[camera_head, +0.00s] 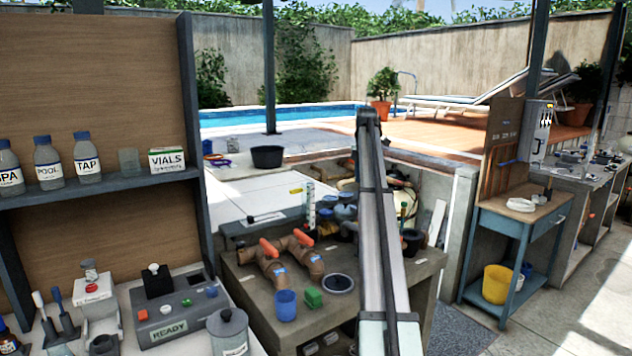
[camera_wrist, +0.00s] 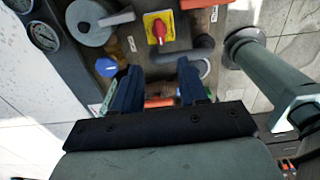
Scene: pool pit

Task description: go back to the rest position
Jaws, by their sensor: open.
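My gripper (camera_wrist: 160,82) shows in the wrist view with its two dark blue fingers apart. I see nothing held between them. An orange-red part and a brown pipe piece (camera_wrist: 168,89) show in the gap; they look to lie beyond the fingers, though the distance is hard to tell. In the head view my grey arm rises through the middle of the picture, over the workbench (camera_head: 255,292), and I cannot make out the gripper there.
A red knob on a yellow plate (camera_wrist: 158,28) and a blue cap (camera_wrist: 106,66) lie ahead of the fingers. Brown pipes with orange handles (camera_head: 290,255), a blue cup (camera_head: 286,305) and a green block (camera_head: 313,297) stand on the bench, left of my arm. A shelf unit (camera_head: 90,195) stands at left.

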